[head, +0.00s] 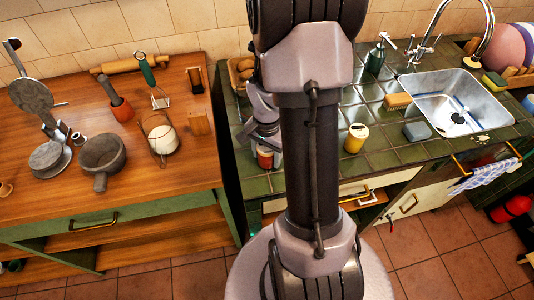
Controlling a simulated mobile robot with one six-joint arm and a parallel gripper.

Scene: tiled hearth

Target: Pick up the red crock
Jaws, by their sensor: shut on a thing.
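The red crock (265,160) is at the left end of the green tiled counter, just left of my arm. Only a small part of it shows, red with a pale band near the top. My gripper (265,149) comes down on it from above and is shut on it. My own arm hides much of the area to its right. I cannot tell whether the crock touches the tiles or is lifted.
A yellow jar (356,138) stands on the tiles right of my arm, near a sponge (417,131) and the sink (462,104). A basket (240,72) is behind my gripper.

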